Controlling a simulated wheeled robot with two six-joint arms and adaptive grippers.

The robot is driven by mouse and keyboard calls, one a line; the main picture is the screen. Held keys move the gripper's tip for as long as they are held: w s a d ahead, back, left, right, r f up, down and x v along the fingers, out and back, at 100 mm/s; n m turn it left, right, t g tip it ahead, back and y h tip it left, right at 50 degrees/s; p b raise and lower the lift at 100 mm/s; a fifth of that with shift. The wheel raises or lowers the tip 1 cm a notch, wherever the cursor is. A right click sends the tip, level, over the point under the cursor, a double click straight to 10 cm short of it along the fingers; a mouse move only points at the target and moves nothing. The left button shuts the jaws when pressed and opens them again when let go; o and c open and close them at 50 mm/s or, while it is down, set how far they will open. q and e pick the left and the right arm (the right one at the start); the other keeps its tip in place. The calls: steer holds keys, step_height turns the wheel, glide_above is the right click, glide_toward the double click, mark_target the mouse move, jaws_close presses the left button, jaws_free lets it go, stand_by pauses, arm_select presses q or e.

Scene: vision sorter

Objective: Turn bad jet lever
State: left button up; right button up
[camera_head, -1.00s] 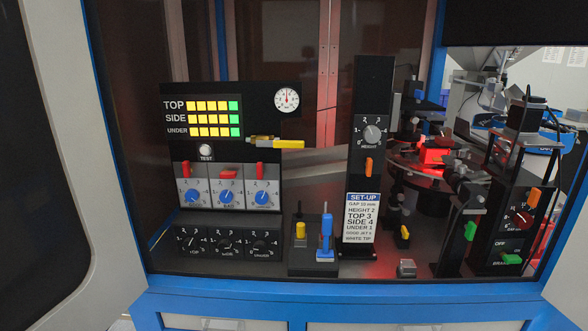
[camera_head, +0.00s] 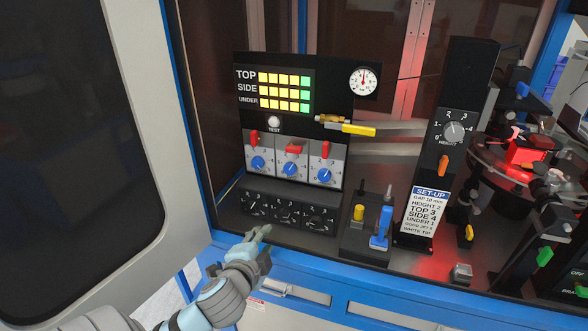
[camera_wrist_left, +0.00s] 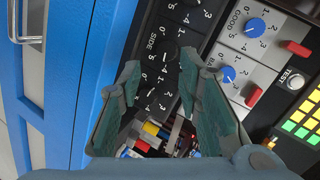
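My left gripper (camera_head: 261,236) is open and empty in front of the lower edge of the cabinet, just below the black dial row. Its two teal fingers frame the left wrist view (camera_wrist_left: 158,78), with the SIDE dial beyond them. The red lever of the middle grey module, labelled BAD (camera_head: 293,150), lies crosswise above its blue knob (camera_head: 291,170). It also shows in the left wrist view as a red bar (camera_wrist_left: 254,97), right of the fingers and not touched. My right gripper is not in view.
Beside it, the left red lever (camera_head: 254,137) and right red lever (camera_head: 326,148) stand upright. Black dials (camera_head: 287,213) are below. A yellow valve handle (camera_head: 357,130), a blue-handled switch (camera_head: 381,228) and the black SET-UP post (camera_head: 450,140) are to the right. The blue cabinet edge (camera_head: 400,301) runs in front.

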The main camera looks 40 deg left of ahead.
mark_target(294, 152)
arm_select(q)
steer(key=w+r+m+t, duration=0.3)
steer(key=r+m+t, duration=0.2)
steer(key=r, duration=0.9)
steer(key=x, duration=0.9)
steer(key=p+x, duration=0.1)
steer(key=x, duration=0.4)
steer(key=shift+w+d+r, duration=0.2)
steer(key=shift+d, duration=0.05)
steer(key=shift+s, duration=0.1)
jaws_close()
